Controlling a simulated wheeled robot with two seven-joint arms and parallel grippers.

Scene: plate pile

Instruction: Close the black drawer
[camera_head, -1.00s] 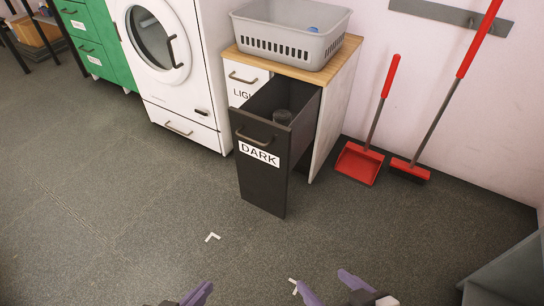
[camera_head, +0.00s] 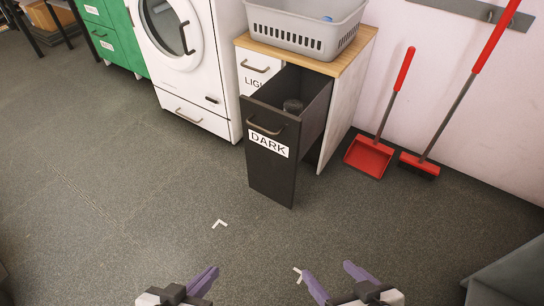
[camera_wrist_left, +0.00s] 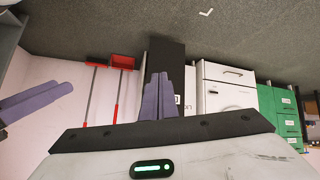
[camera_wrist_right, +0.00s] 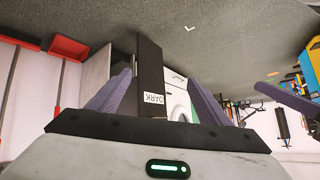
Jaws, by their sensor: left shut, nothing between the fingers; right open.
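My left gripper (camera_head: 212,272) is shut and empty, low in the head view and apart from the drawer. My right gripper (camera_head: 328,268) is open and empty, also low and apart from the drawer. The drawer's black front shows in the left wrist view (camera_wrist_left: 166,58), partly behind my shut fingers. It also shows upside down in the right wrist view (camera_wrist_right: 150,70) between my open fingers.
A grey basket (camera_head: 300,32) stands on the cabinet's wooden top (camera_head: 345,62). A white LIGHT drawer (camera_head: 256,68) is left of the black one. A white washing machine (camera_head: 190,60) stands further left. A red dustpan (camera_head: 368,157) and broom (camera_head: 420,164) are at right. The floor before the drawer is clear.

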